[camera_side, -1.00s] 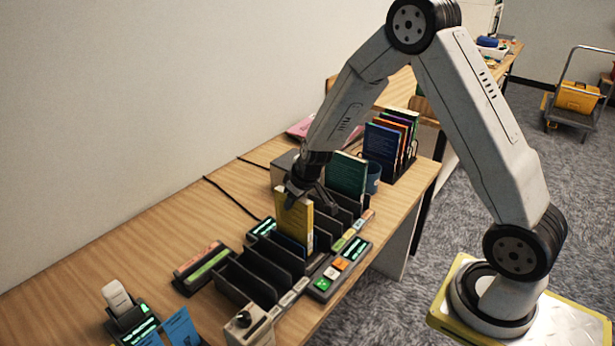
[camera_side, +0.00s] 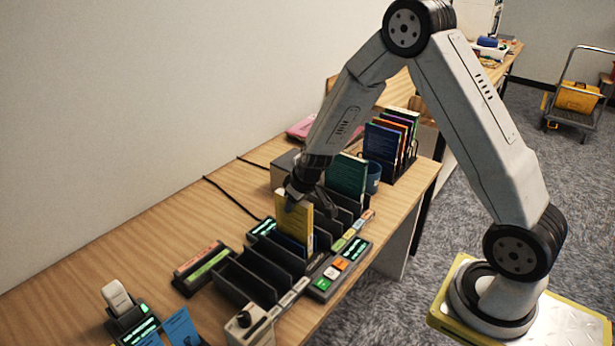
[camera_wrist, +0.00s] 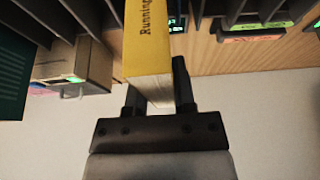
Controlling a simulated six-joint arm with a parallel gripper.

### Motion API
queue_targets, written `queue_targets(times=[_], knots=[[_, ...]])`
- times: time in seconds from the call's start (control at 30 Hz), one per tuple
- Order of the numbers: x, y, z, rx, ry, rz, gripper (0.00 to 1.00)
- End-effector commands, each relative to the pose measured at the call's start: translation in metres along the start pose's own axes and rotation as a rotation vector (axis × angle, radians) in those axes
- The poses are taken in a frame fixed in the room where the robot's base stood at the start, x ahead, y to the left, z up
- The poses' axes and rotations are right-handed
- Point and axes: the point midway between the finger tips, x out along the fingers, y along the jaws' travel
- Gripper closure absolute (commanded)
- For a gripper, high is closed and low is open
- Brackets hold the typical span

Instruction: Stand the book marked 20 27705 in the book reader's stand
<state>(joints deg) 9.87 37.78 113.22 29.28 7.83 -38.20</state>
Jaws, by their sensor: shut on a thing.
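My gripper (camera_side: 300,197) is shut on a yellow book (camera_side: 294,224). In the wrist view the yellow book (camera_wrist: 148,45) stands between the fingers (camera_wrist: 158,88), its spine lettering starting "Running". In the side view the book is upright at the slotted black rack (camera_side: 243,281), just behind a blue book (camera_side: 291,244) low in the rack. I cannot tell whether its lower edge touches the rack floor. The number 20 27705 cannot be read on any book. I cannot tell which device is the book reader's stand.
A dark green book (camera_side: 346,175) stands behind my gripper. Several books (camera_side: 385,142) stand in a holder near a blue cup (camera_side: 373,178). A button panel (camera_side: 338,270) lies along the rack's front right. A scanner (camera_side: 118,300) stands front left.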

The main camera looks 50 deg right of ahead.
Motion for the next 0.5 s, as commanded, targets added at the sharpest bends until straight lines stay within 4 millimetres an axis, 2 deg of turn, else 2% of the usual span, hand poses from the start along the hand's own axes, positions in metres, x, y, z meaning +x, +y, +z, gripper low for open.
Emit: queue_targets(times=[0.5], knots=[[0.0065, 0.0003, 0.0021, 0.0, 0.002, 0.001, 1.0]])
